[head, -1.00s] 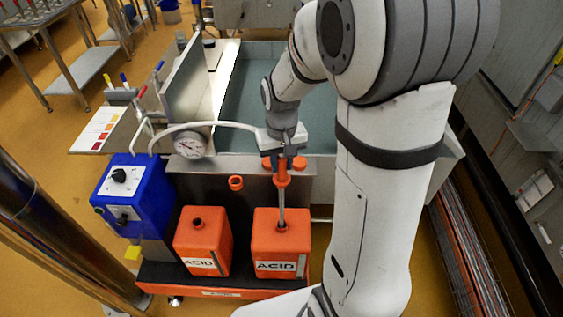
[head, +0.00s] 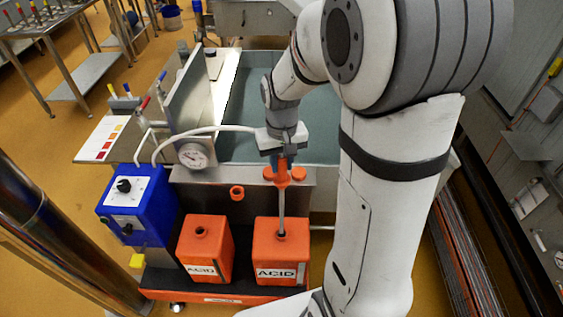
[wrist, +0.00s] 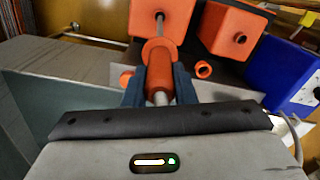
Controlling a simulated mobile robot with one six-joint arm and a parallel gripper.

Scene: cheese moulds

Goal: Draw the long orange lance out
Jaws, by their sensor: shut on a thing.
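The orange lance (head: 282,180) stands upright, its thin grey shaft going down into the opening of the right orange acid can (head: 282,262). My gripper (head: 284,160) is shut on the lance's orange upper part, above the can. In the wrist view the two dark fingers of my gripper (wrist: 159,88) close on either side of the lance's orange body (wrist: 159,58). The lower end of the shaft is hidden inside the can. A white hose leads from the gripper area to the left.
A second orange acid can (head: 204,252) stands to the left, beside a blue pump box (head: 137,205). A round gauge (head: 194,155) and an orange ring (head: 237,193) are on the metal panel behind. A vat (head: 325,120) lies behind the gripper.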

